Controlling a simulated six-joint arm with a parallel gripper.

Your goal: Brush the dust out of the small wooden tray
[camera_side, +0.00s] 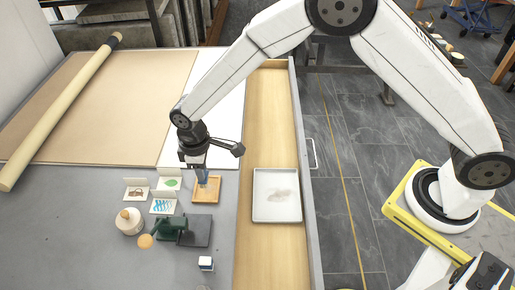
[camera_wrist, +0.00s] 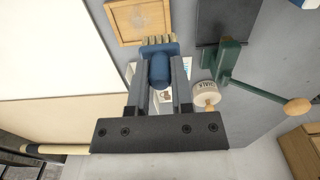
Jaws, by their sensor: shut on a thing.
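The small wooden tray (camera_side: 206,196) lies on the grey bench near the cards. In the wrist view the tray (camera_wrist: 120,9) is at the top, just beyond the bristles. My gripper (camera_side: 199,164) is shut on a blue brush (camera_side: 202,176), and the wrist view shows its fingers (camera_wrist: 160,80) on both sides of the brush (camera_wrist: 160,66). The pale bristles (camera_wrist: 159,40) point toward the tray. In the side view the brush is over the tray's back part; I cannot tell whether it touches.
A white tray (camera_side: 264,215) with a greyish patch inside stands on the wooden strip to the right. Small picture cards (camera_side: 162,206), a round tub (camera_side: 128,224), a green press (camera_side: 171,229) and a small blue-and-white block (camera_side: 206,263) crowd the bench nearby.

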